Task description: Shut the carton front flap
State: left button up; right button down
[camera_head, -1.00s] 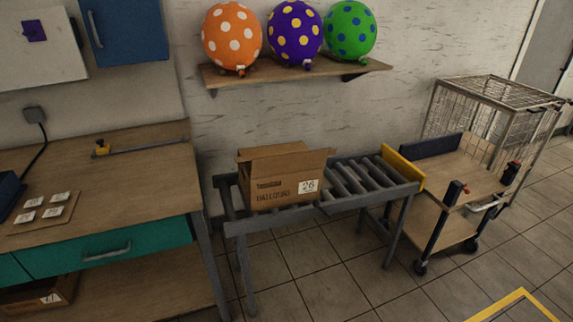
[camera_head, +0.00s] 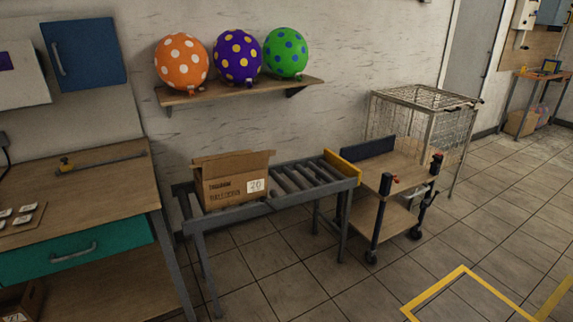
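The cardboard carton (camera_head: 233,187) stands on the left part of the grey roller conveyor (camera_head: 190,218) against the wall. Its front face carries dark print and a white label that seems to read 20. Flaps show raised along its top; a far flap stands up behind, and I cannot tell clearly how the front flap lies. The inside of the carton is hidden. Neither of my grippers is in view.
A wooden workbench (camera_head: 95,188) with a teal drawer stands at the left. A wheeled cart (camera_head: 402,172) stands at the conveyor's right end, before a wire cage (camera_head: 447,135). Balloons sit on a wall shelf (camera_head: 215,92). The tiled floor in front is clear, with yellow marking (camera_head: 435,289).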

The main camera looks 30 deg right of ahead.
aim_at(221, 167)
jog(key=z, duration=0.45)
jog(key=i, duration=0.95)
jog(key=z, duration=0.1)
